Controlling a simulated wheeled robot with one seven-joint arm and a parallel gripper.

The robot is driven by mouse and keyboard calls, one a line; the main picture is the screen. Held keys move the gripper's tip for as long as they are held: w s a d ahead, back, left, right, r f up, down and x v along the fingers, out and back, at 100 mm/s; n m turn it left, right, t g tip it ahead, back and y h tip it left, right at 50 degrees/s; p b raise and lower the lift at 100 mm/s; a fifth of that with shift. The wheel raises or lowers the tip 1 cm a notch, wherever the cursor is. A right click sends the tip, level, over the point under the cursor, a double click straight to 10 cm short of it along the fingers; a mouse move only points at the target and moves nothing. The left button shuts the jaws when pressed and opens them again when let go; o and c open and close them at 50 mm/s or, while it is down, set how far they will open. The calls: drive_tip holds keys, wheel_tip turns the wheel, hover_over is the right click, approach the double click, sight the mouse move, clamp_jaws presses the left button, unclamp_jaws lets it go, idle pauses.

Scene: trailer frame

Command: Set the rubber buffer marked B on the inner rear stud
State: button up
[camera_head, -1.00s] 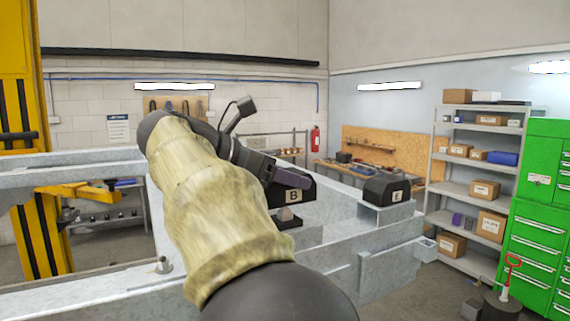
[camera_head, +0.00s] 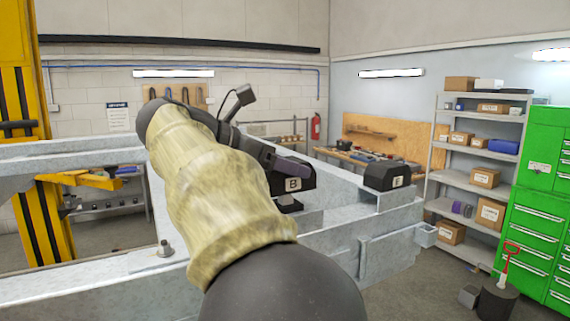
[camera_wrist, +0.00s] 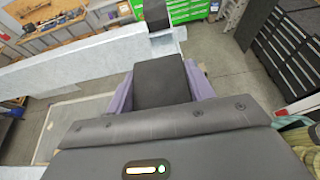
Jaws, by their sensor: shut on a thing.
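My gripper (camera_head: 288,166) has purple fingers and is shut on the black rubber buffer marked B (camera_head: 308,180). In the wrist view the fingers of my gripper (camera_wrist: 162,88) flank the dark block of the buffer (camera_wrist: 162,80). The buffer is over the inner part of the grey trailer frame (camera_head: 390,225), just above a dark piece (camera_head: 290,204). I cannot tell whether they touch. Any stud under the buffer is hidden. A short stud (camera_head: 165,248) stands on the near left rail, with nothing on it.
Another black buffer, marked E (camera_head: 385,176), sits on the frame to the right; it also shows in the wrist view (camera_wrist: 156,14). A shelf rack (camera_head: 475,178) and green cabinet (camera_head: 540,235) stand at right. A yellow post (camera_head: 35,225) stands at left.

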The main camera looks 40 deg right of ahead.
drive_tip(key=shift+f+b, duration=0.95)
drive_tip(key=shift+f, duration=0.35)
drive_tip(key=o, duration=1.2)
drive_tip(key=shift+o, duration=0.2)
drive_tip(key=v, duration=1.7)
drive_tip(key=shift+a, duration=0.3)
drive_tip(key=shift+w+d, duration=0.1)
